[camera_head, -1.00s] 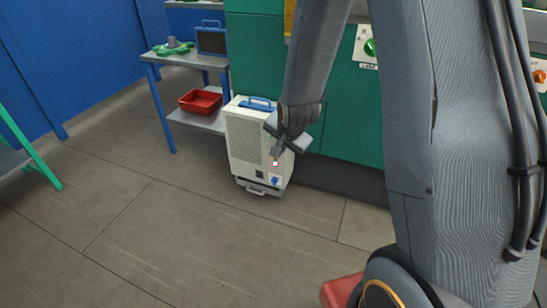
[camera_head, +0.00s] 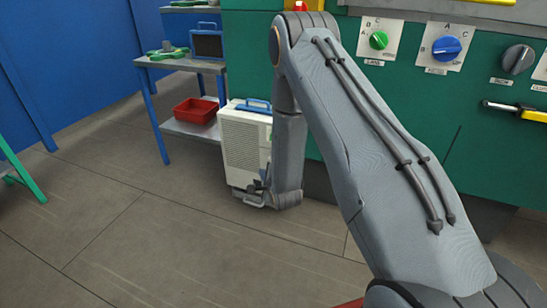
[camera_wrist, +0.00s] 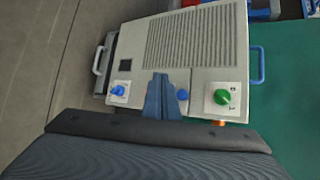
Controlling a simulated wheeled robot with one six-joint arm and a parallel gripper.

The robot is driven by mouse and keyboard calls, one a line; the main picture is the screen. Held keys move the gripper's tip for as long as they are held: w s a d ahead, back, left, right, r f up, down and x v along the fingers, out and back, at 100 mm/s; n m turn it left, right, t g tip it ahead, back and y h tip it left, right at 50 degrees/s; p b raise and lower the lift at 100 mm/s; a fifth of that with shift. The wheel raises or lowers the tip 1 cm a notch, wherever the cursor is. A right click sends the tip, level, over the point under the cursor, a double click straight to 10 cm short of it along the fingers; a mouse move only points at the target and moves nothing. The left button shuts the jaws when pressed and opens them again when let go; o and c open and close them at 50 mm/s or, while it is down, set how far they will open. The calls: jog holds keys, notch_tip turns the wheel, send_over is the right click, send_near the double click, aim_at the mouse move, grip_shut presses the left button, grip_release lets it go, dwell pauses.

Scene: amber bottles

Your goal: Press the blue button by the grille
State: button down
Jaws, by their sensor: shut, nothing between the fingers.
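A white box with a grille (camera_wrist: 189,41) fills the middle of the wrist view, lying sideways in it; the same box (camera_head: 241,145) stands on the floor in the head view. A small blue button (camera_wrist: 182,94) shows below the grille, just right of my fingers, partly covered by them. My gripper (camera_wrist: 159,79) is shut and empty in front of the box face; I cannot tell whether it touches. In the head view my gripper (camera_head: 256,190) is low by the box's front, and my arm hides the button there.
The box face also has a blue knob (camera_wrist: 118,91), a green knob (camera_wrist: 222,97), a black square (camera_wrist: 125,65) and an orange part (camera_wrist: 218,123) partly hidden by my wrist. A shelf table with a red bin (camera_head: 196,110) stands left; green cabinets rise behind. Floor in front is clear.

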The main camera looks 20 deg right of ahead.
jog(key=shift+w, duration=0.1)
jog(key=w+d+b, duration=0.3)
jog(key=w+d, duration=0.2)
jog(key=w, duration=0.2)
dwell(0.4)
jog(key=shift+d, duration=0.15)
dwell(1.8)
jog(key=shift+w+d, duration=0.2)
jog(key=shift+w, duration=0.1)
jog(key=shift+w+d+b, duration=0.25)
jog(key=shift+w+b, duration=0.1)
dwell(0.8)
jog(key=shift+s+a, duration=0.1)
jog(key=shift+s+a+p, duration=0.4)
jog(key=shift+s+p, duration=0.15)
jog(key=shift+s, duration=0.05)
dwell(0.4)
